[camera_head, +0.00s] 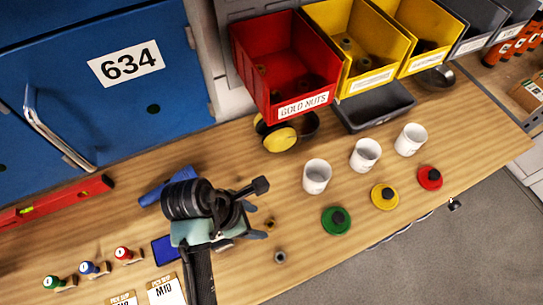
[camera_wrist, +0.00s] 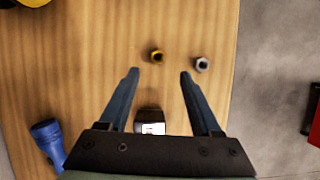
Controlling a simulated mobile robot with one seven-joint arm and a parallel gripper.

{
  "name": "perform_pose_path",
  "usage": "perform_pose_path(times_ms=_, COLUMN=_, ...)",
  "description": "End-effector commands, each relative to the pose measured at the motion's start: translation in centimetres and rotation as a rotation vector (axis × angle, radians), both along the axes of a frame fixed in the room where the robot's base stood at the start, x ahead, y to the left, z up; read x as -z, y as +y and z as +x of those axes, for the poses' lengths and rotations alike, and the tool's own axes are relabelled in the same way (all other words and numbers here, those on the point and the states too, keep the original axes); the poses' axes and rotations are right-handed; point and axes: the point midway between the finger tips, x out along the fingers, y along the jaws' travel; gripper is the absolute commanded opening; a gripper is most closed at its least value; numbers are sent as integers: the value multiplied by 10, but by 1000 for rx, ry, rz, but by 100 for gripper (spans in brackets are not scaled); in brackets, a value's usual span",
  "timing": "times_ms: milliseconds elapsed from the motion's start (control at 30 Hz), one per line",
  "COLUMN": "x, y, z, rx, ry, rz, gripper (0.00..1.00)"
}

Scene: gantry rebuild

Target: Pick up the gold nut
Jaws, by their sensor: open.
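The gold nut (camera_wrist: 156,55) lies on the wooden bench in the wrist view, just beyond the fingertips and between their lines. It is small in the head view (camera_head: 270,224), just right of my gripper. My gripper (camera_wrist: 159,73) is open and empty, with its two blue-grey fingers apart on either side of the nut's line. In the head view, my gripper (camera_head: 260,221) is seen from above, partly hidden by my wrist. A silver-grey nut (camera_wrist: 201,64) lies to the right of the gold one, near the right finger; it also shows in the head view (camera_head: 280,257).
A dark object with a white label (camera_wrist: 150,116) lies between the finger bases in view. A blue torch (camera_wrist: 47,140) lies left. White cups (camera_head: 317,176), coloured discs (camera_head: 336,221) and a red bin labelled GOLD NUTS (camera_head: 285,65) stand beyond. The bench edge is on the right.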

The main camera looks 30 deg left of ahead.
Motion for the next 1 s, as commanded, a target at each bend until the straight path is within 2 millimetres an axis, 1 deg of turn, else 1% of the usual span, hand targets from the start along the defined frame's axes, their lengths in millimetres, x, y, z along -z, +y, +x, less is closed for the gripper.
perform_pose_path(times_ms=33, x=7, y=-3, z=2, rx=2, ry=2, rz=-1, gripper=65)
perform_pose_path(times_ms=100, x=13, y=-4, z=4, rx=1, ry=0, rz=0, gripper=65)
perform_pose_path(times_ms=300, x=25, y=-7, z=9, rx=2, ry=-1, rz=2, gripper=65)
perform_pose_path(times_ms=500, x=51, y=-14, z=16, rx=3, ry=1, rz=1, gripper=65)
perform_pose_path(times_ms=600, x=62, y=-16, z=20, rx=3, ry=-1, rz=3, gripper=65)
perform_pose_path(times_ms=700, x=66, y=-17, z=21, rx=3, ry=-2, rz=4, gripper=65)
perform_pose_path(times_ms=900, x=66, y=-17, z=22, rx=2, ry=-4, rz=5, gripper=65)
perform_pose_path(times_ms=967, x=66, y=-17, z=22, rx=2, ry=-3, rz=4, gripper=54)
perform_pose_path(times_ms=1000, x=66, y=-17, z=22, rx=2, ry=-3, rz=4, gripper=47)
